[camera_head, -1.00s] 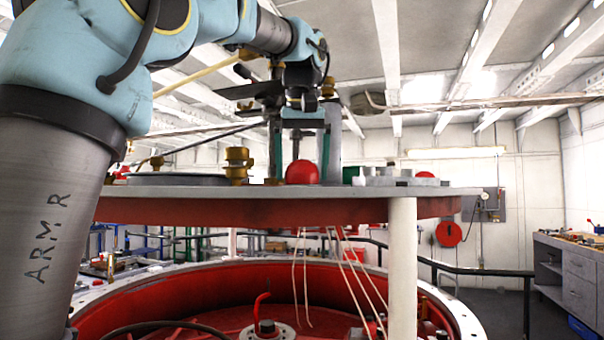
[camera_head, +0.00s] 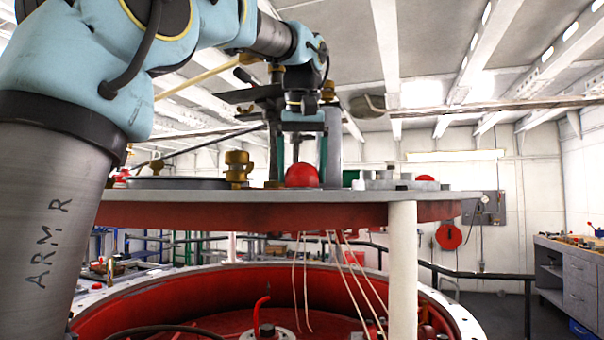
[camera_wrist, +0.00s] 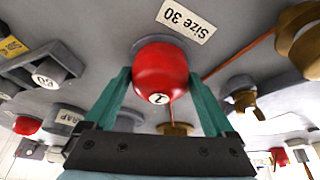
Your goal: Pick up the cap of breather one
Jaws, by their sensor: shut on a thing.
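The cap of breather one (camera_wrist: 158,62) is a red dome marked with a 1 on a white disc. In the wrist view it sits between the two teal fingers of my gripper (camera_wrist: 160,82), which is shut on it. In the head view my gripper (camera_head: 300,168) points down at the raised grey plate, with a red dome (camera_head: 302,176) showing between its fingers. The cap appears still at the plate's surface; its lower edge and any gap beneath it are hard to make out.
The raised plate (camera_head: 330,208) also carries brass fittings (camera_head: 238,168), another red dome (camera_head: 425,178) and grey blocks (camera_head: 385,180). A "Size 30" tag (camera_wrist: 186,20) lies beside the cap. Thin cords (camera_head: 350,270) hang under the plate above the red tub.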

